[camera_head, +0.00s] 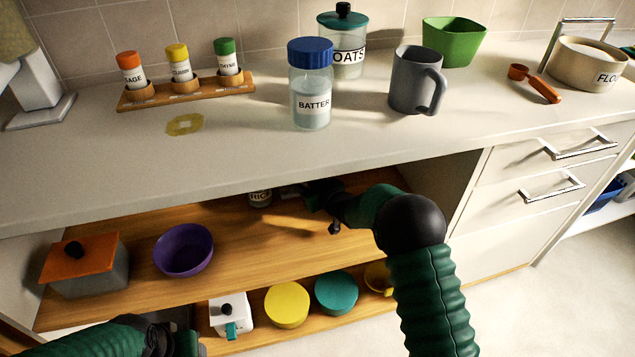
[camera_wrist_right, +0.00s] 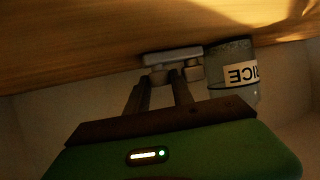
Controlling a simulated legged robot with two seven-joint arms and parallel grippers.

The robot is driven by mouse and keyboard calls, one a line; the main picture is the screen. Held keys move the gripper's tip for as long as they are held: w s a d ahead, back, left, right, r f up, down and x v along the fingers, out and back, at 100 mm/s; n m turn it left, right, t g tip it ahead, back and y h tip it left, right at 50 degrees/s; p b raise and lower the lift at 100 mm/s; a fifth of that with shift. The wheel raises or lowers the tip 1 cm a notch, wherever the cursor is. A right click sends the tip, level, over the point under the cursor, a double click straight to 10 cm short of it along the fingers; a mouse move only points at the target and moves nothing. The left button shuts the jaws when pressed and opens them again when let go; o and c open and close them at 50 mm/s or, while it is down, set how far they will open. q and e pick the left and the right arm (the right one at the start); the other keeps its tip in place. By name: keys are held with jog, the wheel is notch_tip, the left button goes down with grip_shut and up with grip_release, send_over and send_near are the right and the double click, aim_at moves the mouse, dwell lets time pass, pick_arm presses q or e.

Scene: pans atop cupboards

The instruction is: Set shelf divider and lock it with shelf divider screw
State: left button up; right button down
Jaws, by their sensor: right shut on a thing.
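My right gripper (camera_head: 310,190) reaches deep into the open cupboard, just above its upper wooden shelf (camera_head: 225,225). In the right wrist view the two fingers (camera_wrist_right: 173,78) are closed on a small light-grey piece (camera_wrist_right: 172,55). The grey piece is at the wooden shelf surface (camera_wrist_right: 80,45); I cannot tell whether it is the shelf divider or its screw. The rice jar (camera_wrist_right: 232,75) is close beside it and appears upside down in that view. My left gripper (camera_head: 180,338) is at the bottom left edge, mostly cut off, and its fingers are not clear.
The upper shelf also holds an orange-lidded grey box (camera_head: 85,270) and a purple bowl (camera_head: 183,250). The countertop (camera_head: 250,140) overhangs my right arm.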

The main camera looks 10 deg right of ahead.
jog(key=c, duration=1.4)
grip_release()
jog(key=shift+o, duration=0.2)
jog(key=p+v, duration=0.6)
jog(key=v, duration=1.1)
jog(key=shift+d, duration=0.1)
